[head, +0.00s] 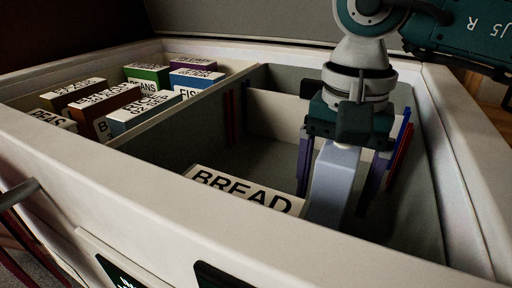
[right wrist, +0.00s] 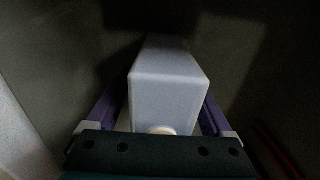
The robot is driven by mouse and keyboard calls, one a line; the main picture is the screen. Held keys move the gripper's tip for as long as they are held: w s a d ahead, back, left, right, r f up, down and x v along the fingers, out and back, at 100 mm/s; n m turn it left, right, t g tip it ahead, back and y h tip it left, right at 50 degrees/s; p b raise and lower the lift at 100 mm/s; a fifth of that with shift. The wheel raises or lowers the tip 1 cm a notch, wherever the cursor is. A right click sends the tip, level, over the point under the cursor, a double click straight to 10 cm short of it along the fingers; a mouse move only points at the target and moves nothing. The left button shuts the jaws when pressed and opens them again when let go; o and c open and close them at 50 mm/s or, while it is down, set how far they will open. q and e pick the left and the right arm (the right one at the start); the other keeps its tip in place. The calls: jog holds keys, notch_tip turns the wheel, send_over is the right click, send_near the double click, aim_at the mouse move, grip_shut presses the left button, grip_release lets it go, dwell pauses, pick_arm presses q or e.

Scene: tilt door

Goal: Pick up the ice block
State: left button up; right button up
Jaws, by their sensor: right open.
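The ice block (head: 333,180) is a pale bluish-white box inside the right compartment of the chest freezer (head: 150,185). My right gripper (head: 335,185) reaches down from above, and its two purple fingers stand on either side of the block. In the right wrist view the block (right wrist: 168,85) lies between the fingers of my right gripper (right wrist: 165,115), with narrow dark gaps on both sides. The right gripper is open around the block. The block's lower end is hidden by the freezer's front wall in the head view. My left gripper is not in view.
A box marked BREAD (head: 243,190) lies left of the block in the same compartment. Several labelled boxes, including a green one (head: 147,76), fill the left compartment behind a divider (head: 200,108). The freezer's thick front rim (head: 190,210) stands close before the gripper.

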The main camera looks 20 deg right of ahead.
jog(key=shift+f, duration=0.5)
grip_shut()
dwell(0.3)
jog(key=shift+r, duration=0.1)
